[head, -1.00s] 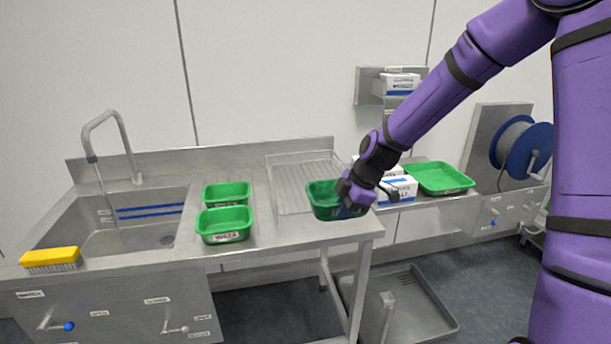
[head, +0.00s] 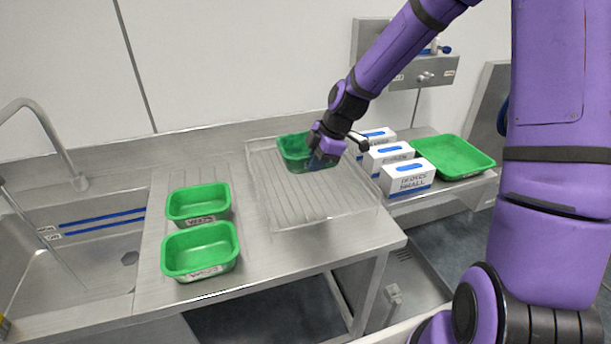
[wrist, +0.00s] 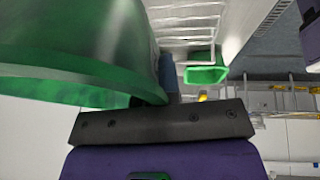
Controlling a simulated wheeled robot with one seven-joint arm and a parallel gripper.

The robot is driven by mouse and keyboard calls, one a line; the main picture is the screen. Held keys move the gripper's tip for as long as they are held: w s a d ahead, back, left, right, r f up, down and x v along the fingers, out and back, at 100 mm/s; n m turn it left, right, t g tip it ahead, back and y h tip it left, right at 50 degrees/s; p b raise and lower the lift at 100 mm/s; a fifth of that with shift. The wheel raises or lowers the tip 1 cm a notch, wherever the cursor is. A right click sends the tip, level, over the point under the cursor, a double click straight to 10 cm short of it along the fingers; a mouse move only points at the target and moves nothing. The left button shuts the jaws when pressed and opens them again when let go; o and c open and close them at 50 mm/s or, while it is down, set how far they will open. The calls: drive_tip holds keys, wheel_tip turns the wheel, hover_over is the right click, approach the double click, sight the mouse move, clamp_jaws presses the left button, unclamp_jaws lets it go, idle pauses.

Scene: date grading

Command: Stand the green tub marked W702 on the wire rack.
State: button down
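A green tub (head: 294,152) is held by my gripper (head: 322,158) over the back part of the wire rack (head: 315,205). In the wrist view the tub (wrist: 70,55) fills the upper left, its rim at the gripper's fingers (wrist: 168,85). The fingers appear closed on its wall. I cannot tell whether the tub's base touches the rack. No marking shows on the held tub. Two other green tubs stand left of the rack, a rear one (head: 198,218) and a front one (head: 201,268); their labels are too small to read surely.
Several white glove boxes (head: 408,190) stand right of the rack, beside a green tray (head: 452,140). A sink (head: 75,280) with a tap (head: 60,150) lies at the left. The front part of the rack is bare.

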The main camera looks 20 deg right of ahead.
sight(308, 199)
drive_tip(key=shift+f, duration=4.35)
drive_tip(key=shift+f, duration=0.15)
drive_tip(key=c, duration=1.3)
unclamp_jaws()
drive_tip(key=shift+c, duration=0.2)
drive_tip(key=v, duration=1.2)
drive_tip(key=s+d+r+m+t+h, duration=0.1)
drive_tip(key=s+r+m+t+h, duration=0.1)
drive_tip(key=s+r+m, duration=0.7)
drive_tip(key=s+d+r+m+t+h, duration=0.1)
drive_tip(key=s+r+m, duration=0.8)
drive_tip(key=s, duration=1)
wheel_tip(308, 199, up, 5)
drive_tip(key=shift+f+t+h, duration=0.1)
drive_tip(key=shift+t+h, duration=0.3)
drive_tip(key=shift+h, duration=0.4)
